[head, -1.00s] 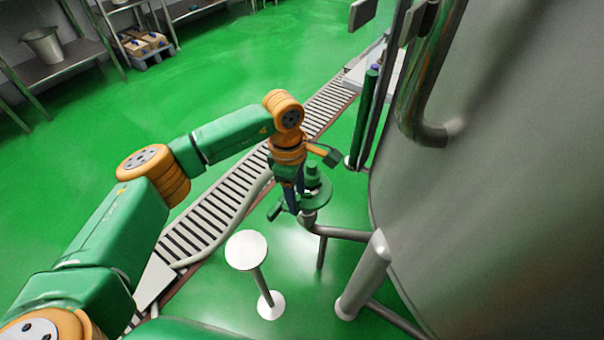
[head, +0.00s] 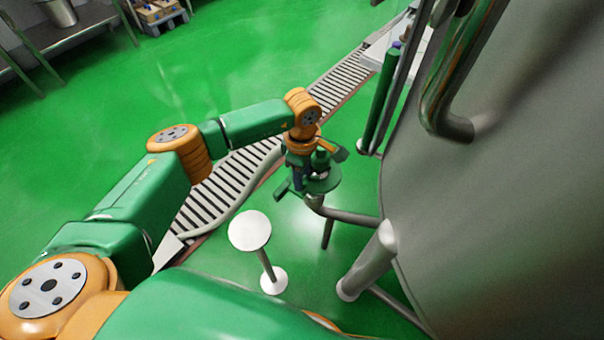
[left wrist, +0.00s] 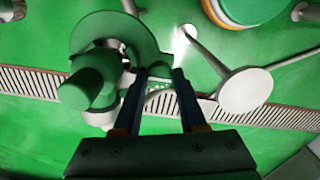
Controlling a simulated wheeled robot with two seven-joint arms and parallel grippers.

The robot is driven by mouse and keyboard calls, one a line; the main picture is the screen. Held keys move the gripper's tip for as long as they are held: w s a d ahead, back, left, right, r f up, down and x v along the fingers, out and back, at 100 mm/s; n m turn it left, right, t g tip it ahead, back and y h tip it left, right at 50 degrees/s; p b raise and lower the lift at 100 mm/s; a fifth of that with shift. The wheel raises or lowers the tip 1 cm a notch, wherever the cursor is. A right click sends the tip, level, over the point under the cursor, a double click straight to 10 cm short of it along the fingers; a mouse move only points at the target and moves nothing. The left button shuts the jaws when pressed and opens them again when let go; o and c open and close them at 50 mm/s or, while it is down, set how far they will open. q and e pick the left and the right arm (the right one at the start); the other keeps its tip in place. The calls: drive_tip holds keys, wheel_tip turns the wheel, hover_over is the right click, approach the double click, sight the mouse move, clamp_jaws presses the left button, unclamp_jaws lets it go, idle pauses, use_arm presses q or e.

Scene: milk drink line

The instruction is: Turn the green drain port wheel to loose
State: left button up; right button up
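My left gripper (head: 297,187) is at the wheel's left side, pointing down. In the left wrist view its two dark fingers (left wrist: 160,78) are apart. The left finger overlaps the wheel's rim in the picture; I cannot tell whether it touches. My right gripper is out of view.
A white round-topped post (head: 250,230) stands on the floor left of the pipe. The steel tank (head: 500,200) fills the right side. A floor grating (head: 235,175) runs behind the wheel. Green floor farther left is open.

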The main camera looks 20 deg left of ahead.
use_arm(q)
clamp_jaws()
drive_tip(key=n, duration=0.5)
drive_tip(key=shift+n+b, duration=0.3)
drive_tip(key=shift+n, duration=0.1)
drive_tip(key=n, duration=0.6)
drive_tip(key=n+p, duration=0.1)
drive_tip(key=n, duration=0.4)
drive_tip(key=shift+n, duration=0.4)
drive_tip(key=n+p, duration=0.2)
drive_tip(key=n, duration=0.4)
drive_tip(key=shift+n, duration=0.3)
